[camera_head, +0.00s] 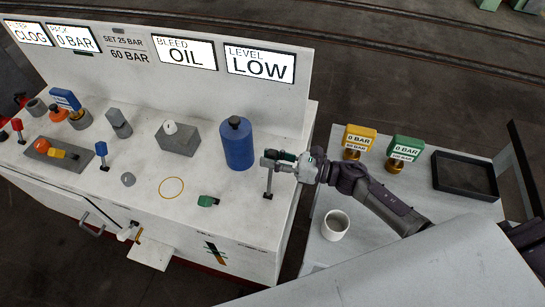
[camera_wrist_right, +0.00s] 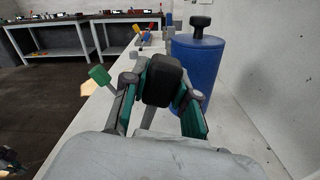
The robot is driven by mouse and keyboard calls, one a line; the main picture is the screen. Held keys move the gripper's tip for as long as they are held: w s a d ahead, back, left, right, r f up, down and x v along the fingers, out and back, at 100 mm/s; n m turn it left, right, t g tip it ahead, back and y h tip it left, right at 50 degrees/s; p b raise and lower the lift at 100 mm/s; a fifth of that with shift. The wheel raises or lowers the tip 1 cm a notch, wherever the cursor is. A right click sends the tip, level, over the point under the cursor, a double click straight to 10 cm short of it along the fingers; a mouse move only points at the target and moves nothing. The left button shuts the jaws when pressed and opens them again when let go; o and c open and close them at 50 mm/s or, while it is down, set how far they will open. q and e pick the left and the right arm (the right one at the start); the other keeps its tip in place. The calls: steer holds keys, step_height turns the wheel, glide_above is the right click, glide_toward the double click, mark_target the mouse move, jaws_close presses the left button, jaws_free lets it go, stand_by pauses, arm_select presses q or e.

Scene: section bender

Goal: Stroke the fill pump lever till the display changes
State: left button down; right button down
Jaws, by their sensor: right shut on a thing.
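The fill pump lever (camera_head: 268,183) is a grey post on the white bench top, at its right end beside the blue bottle. My right gripper (camera_head: 278,160) reaches it from the right and is shut on its top. In the right wrist view the lever's black grip (camera_wrist_right: 163,80) sits between the two green-padded fingers; its lower part is mostly hidden. The level display (camera_head: 259,64) on the back panel reads LOW. The bleed display (camera_head: 185,52) reads OIL, another (camera_head: 74,39) reads 0 BAR, and the leftmost (camera_head: 28,33) reads CLOG. My left gripper is not in view.
The blue bottle (camera_head: 237,146) stands close left of the lever and also shows in the wrist view (camera_wrist_right: 196,75). A green-handled valve (camera_head: 207,201) is in front.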

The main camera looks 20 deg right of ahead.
steer(key=shift+s+a+n+b, duration=0.45)
steer(key=shift+s+n+b, duration=0.15)
steer(key=shift+s+b, duration=0.05)
steer(key=s+a+f+n+b, duration=0.1)
steer(key=s+a+n+b, duration=0.4)
steer(key=s+n+b, duration=0.3)
steer(key=shift+a+f+b, duration=0.15)
steer(key=shift+f+b, duration=0.1)
steer(key=shift+b, duration=1.15)
steer(key=c, duration=0.9)
jaws_free()
steer(key=v, duration=1.2)
